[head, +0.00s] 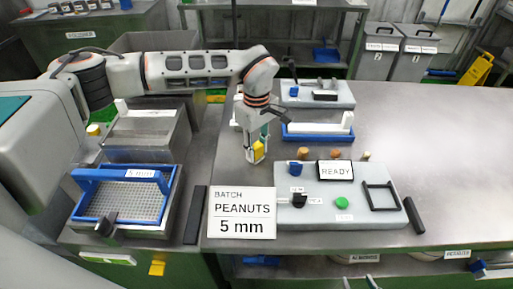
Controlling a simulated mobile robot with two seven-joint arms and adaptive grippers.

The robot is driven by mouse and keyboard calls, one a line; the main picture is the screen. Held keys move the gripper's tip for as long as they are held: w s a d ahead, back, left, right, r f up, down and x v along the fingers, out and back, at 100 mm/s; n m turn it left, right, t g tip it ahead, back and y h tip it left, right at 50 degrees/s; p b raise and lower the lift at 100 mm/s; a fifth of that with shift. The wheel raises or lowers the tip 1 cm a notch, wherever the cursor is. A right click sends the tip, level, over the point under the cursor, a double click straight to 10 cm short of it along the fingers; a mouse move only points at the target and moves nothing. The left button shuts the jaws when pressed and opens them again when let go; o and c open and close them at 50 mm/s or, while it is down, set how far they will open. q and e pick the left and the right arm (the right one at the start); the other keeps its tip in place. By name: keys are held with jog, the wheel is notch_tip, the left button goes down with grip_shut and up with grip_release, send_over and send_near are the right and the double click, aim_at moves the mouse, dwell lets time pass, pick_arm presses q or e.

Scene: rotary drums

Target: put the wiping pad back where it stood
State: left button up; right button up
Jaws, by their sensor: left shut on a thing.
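My left gripper (262,137) points down over the table, left of the blue tray and behind the control panel. It is shut on a small yellow block (258,151), which looks like the wiping pad. I cannot tell whether the pad touches the table. The spot where the pad stood is not marked in a way I can make out. My right gripper is not in view.
A grey control panel (325,211) with a READY display, a blue knob and a green button stands in front. The batch sign (241,213) is beside it. A blue tray (305,136) lies behind. A blue-framed sieve (88,204) is at left. The table's right side (450,150) is clear.

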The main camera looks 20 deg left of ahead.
aim_at(257, 145)
pick_arm(q)
jog(key=shift+f, duration=0.1)
jog(key=o, duration=1.1)
jog(key=shift+o, duration=0.2)
notch_tip(257, 145, up, 12)
jog(key=shift+b, duration=0.35)
